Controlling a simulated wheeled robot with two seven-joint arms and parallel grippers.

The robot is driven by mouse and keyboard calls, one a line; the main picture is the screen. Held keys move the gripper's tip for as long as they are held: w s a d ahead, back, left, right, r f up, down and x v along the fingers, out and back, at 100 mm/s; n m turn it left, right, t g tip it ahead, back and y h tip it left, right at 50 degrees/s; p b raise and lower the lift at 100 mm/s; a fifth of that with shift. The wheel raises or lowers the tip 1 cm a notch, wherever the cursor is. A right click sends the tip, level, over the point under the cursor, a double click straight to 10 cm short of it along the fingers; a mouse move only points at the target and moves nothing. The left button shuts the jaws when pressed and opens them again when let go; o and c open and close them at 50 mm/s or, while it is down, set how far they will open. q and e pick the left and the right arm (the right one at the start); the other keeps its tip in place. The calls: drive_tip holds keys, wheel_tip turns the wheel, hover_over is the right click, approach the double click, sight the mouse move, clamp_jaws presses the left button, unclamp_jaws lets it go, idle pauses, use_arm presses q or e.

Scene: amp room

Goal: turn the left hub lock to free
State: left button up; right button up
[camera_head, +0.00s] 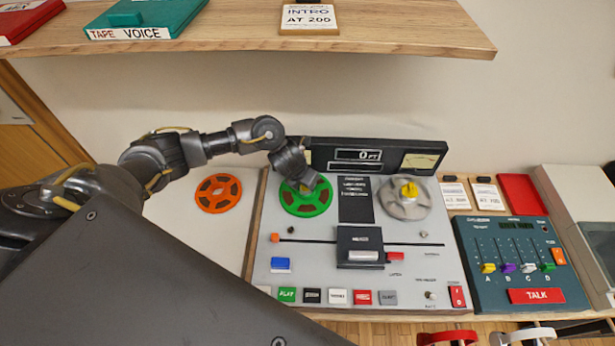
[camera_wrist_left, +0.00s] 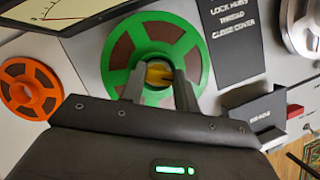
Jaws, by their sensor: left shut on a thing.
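The tape machine (camera_head: 330,262) has a green reel (camera_head: 308,205) on its left hub and a grey metal reel (camera_head: 401,208) on its right hub. The left hub lock (camera_wrist_left: 157,74) is a yellow knob at the centre of the green reel. My left gripper (camera_head: 305,187) reaches over the green reel, and in the left wrist view its two fingers (camera_wrist_left: 158,80) are shut on this knob, one on each side. In the head view the knob is mostly hidden by the gripper. The right hub lock (camera_head: 409,190) is yellow and uncovered. My right gripper is out of view.
An orange reel (camera_head: 218,193) lies left of the machine. A meter panel (camera_head: 365,156) stands behind the reels. A blue mixer (camera_head: 518,262) with several sliders is at the right. A wooden shelf (camera_head: 400,28) overhangs the back.

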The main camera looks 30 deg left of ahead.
use_arm(q)
drive_tip(key=n+p, duration=0.1)
drive_tip(key=n+y+p, duration=0.1)
drive_tip(key=n+p, duration=0.1)
drive_tip(key=shift+w+r+n, duration=0.15)
drive_tip(key=shift+r+n, duration=0.15)
drive_tip(key=shift+r, duration=0.05)
drive_tip(key=shift+d+f+n+y+p, duration=0.15)
drive_tip(key=shift+n+y+p, duration=0.6)
drive_tip(key=shift+n, duration=0.65)
drive_tip(key=o, duration=1)
drive_tip(key=shift+f, duration=0.1)
drive_tip(key=shift+d, duration=0.1)
